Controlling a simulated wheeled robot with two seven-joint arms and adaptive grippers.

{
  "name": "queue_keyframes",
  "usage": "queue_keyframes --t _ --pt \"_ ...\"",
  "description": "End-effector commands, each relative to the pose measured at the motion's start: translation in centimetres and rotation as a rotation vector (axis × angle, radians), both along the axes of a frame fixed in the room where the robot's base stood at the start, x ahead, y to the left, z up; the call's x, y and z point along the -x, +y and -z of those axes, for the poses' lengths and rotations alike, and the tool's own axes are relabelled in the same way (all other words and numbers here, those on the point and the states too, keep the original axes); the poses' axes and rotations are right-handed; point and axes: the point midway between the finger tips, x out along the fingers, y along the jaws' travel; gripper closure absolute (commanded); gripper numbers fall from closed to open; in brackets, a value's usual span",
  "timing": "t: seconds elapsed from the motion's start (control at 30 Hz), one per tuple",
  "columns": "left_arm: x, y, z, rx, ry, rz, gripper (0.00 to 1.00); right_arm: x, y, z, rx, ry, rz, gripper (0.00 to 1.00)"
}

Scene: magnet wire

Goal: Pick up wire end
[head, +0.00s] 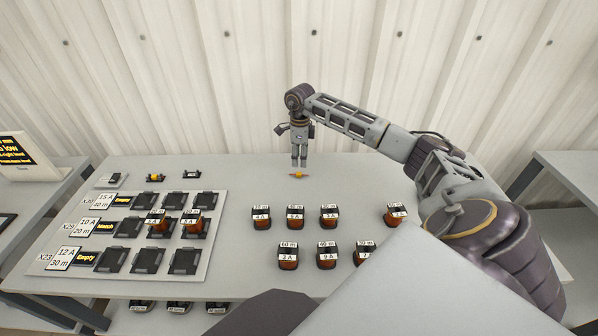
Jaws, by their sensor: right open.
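A small orange-yellow piece (299,175), apparently the wire end, lies on the grey table (350,180) toward its back middle. It is too small to make out in detail. My right gripper (299,164) points straight down with its fingertips right above or at this piece. The picture does not show clearly whether they touch it. The gripper is open, with its fingers near each other. My left gripper is not in view.
Several labelled copper-coloured spools (295,216) stand in front of the gripper. A board (212,235) with black holders and labels lies at left, two spools on it. Small parts (155,178) lie behind it. A corrugated wall (220,80) stands behind.

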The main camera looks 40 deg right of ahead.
Motion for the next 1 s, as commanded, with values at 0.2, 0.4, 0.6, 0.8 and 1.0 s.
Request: queue_keyframes --t 0.2,0.4,0.6,0.8,1.0 --pt "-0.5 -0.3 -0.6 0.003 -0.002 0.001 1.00 0.0 0.0 1.6 0.001 -0.001 0.000 0.57" --pt "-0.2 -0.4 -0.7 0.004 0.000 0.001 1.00 0.0 0.0 1.7 0.001 -0.001 0.000 0.57" --pt "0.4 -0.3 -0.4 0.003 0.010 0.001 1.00 0.0 0.0 1.8 0.001 -0.001 0.000 0.57" --pt "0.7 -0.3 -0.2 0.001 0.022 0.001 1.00 0.0 0.3 3.2 -0.001 0.002 0.000 0.57" --pt "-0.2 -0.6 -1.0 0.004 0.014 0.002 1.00 0.0 0.4 5.5 0.000 0.003 0.001 0.57"
